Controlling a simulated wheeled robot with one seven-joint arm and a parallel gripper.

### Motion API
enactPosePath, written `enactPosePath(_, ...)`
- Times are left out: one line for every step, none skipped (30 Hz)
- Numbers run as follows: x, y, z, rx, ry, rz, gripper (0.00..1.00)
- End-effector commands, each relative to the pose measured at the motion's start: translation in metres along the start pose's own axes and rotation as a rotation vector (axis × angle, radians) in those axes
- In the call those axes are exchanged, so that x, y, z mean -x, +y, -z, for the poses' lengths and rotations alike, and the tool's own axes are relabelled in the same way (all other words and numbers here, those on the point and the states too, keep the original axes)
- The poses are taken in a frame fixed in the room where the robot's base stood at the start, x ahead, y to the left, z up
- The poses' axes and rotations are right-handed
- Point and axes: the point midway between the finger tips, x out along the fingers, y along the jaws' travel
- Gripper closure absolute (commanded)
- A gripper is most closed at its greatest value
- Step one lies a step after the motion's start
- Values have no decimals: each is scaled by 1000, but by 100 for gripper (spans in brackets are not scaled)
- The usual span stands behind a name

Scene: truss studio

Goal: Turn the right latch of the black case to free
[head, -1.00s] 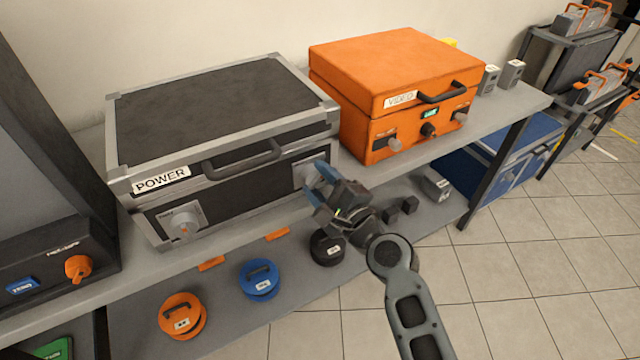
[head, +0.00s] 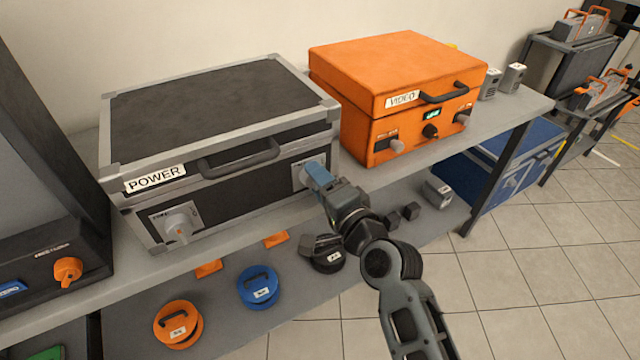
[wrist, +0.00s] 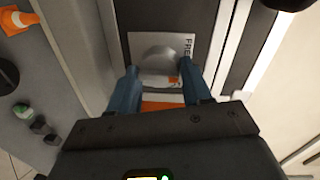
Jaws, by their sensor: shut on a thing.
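The black case (head: 215,105) with silver edges and a POWER label stands on the shelf, lid down. Its left latch (head: 178,224) is a grey knob on a light plate. Its right latch (head: 299,174) is mostly hidden by my gripper (head: 318,172) in the head view. In the wrist view, the right latch (wrist: 160,58) shows as a grey knob on a light plate with the word FREE along its right side. My gripper (wrist: 161,78) has its blue fingers on either side of this knob, shut on it. The latch's exact turn angle cannot be told.
An orange VIDEO case (head: 395,85) stands close to the right of the black case. An orange reel (head: 178,320), a blue reel (head: 258,287) and a black reel (head: 327,258) lie on the lower shelf. Tiled floor (head: 540,270) is open at the right.

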Motion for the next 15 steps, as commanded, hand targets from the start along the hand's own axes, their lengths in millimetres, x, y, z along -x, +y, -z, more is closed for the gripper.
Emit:
enactPosePath(0, -1, 0, 11, 2, 3, 82)
enactPosePath(0, -1, 0, 16, 2, 3, 82)
enactPosePath(0, -2, 0, 21, 3, 2, 82)
enactPosePath(0, -2, 0, 25, 3, 2, 82)
enactPosePath(0, -2, 0, 28, 3, 2, 82)
enactPosePath(0, -2, 0, 31, 3, 2, 82)
enactPosePath(0, -2, 0, 33, 3, 2, 82)
enactPosePath(0, -2, 0, 34, 3, 2, 82)
enactPosePath(0, -2, 0, 35, 3, 2, 82)
enactPosePath(0, -2, 0, 35, 3, 2, 82)
enactPosePath(0, -2, 0, 35, 3, 2, 82)
enactPosePath(0, -2, 0, 35, 3, 2, 82)
enactPosePath(0, -2, 0, 35, 3, 2, 82)
enactPosePath(0, -2, 0, 35, 3, 2, 82)
enactPosePath(0, -2, 0, 35, 3, 2, 82)
